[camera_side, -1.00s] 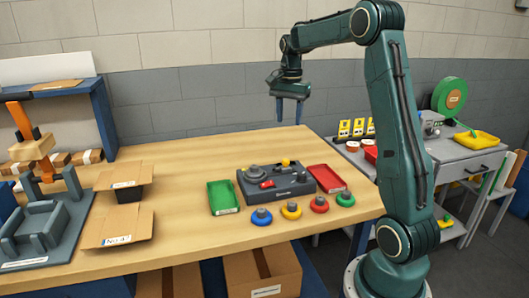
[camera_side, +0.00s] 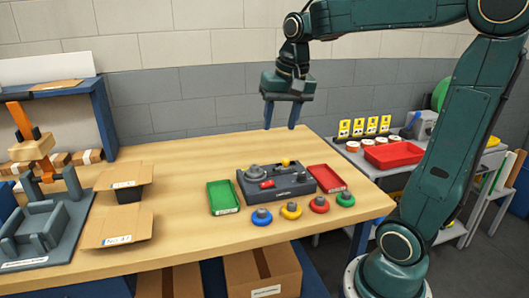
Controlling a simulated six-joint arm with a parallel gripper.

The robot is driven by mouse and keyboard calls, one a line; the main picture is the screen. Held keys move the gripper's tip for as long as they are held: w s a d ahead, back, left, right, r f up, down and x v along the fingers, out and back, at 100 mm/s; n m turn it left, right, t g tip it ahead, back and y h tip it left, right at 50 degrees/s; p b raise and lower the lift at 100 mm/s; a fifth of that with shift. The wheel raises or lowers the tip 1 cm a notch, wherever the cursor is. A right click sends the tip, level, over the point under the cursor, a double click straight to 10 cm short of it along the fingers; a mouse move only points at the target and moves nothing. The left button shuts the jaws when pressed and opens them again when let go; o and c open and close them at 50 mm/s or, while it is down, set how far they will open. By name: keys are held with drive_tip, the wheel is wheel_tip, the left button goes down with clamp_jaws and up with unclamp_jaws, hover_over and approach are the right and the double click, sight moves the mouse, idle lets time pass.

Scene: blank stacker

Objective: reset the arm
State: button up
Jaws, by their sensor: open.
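My gripper (camera_side: 281,115) hangs from my green arm with its two blue-grey fingers pointing down. The fingers are apart with nothing between them. It is above the back right part of the wooden table (camera_side: 180,170), behind and above the dark grey fixture (camera_side: 292,188), and touches nothing.
A green tray (camera_side: 223,197) and a red tray (camera_side: 327,178) flank the fixture. Blue (camera_side: 261,217), yellow (camera_side: 291,211), red (camera_side: 319,205) and green (camera_side: 345,199) knobs line the front. A side bench holds a red bin (camera_side: 393,155).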

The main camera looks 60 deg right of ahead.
drive_tip(key=s+a+f+n+t+y, duration=0.1)
drive_tip(key=s+a+f+n+t, duration=0.2)
drive_tip(key=s+a+n, duration=0.6)
drive_tip(key=s+a+f, duration=0.1)
drive_tip(key=s+a, duration=0.1)
drive_tip(key=s, duration=0.1)
drive_tip(key=shift+s, duration=0.15)
